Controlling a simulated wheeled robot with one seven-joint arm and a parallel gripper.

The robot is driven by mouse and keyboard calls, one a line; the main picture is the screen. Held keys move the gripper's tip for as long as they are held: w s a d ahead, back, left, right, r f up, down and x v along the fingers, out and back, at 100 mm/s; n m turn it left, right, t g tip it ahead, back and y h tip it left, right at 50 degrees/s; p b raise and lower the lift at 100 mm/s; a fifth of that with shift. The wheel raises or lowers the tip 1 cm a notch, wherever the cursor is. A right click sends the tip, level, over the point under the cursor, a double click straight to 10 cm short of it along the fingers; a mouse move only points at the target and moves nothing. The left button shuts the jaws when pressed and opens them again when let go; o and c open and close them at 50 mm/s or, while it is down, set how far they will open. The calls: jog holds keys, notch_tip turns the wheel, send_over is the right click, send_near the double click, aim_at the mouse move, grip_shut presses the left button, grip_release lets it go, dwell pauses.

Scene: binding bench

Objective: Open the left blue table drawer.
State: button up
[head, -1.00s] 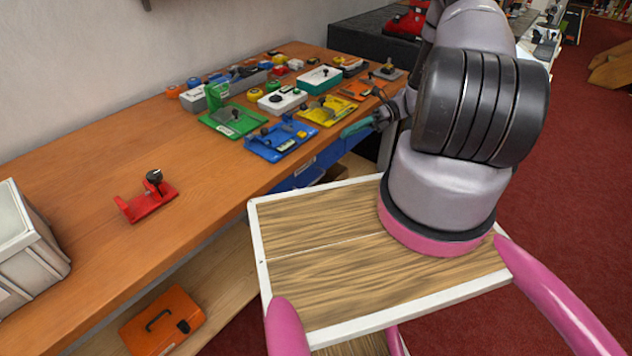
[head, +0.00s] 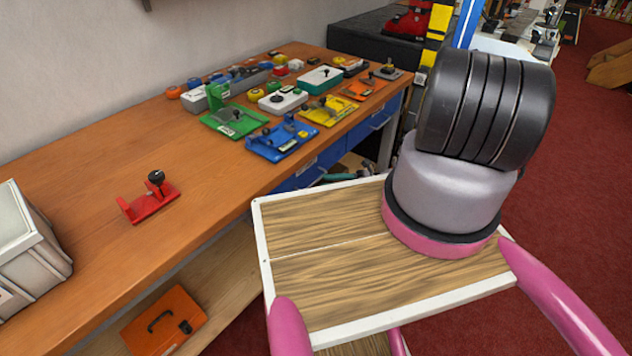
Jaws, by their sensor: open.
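The left blue drawer (head: 294,179) sits under the front edge of the wooden bench. Its face is partly hidden by my wooden-topped body, and it looks flush with the bench. The right blue drawer (head: 372,122) is in view further along, with a pale handle, and looks shut.
The wooden bench (head: 90,150) carries several coloured tools and a red fixture (head: 148,203). A white bin (head: 25,240) stands at the left. An orange case (head: 162,322) lies on the lower shelf. Red carpet (head: 575,180) is open at the right.

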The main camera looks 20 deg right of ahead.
aim_at(316, 180)
jog(key=shift+x, duration=2.4)
grip_shut()
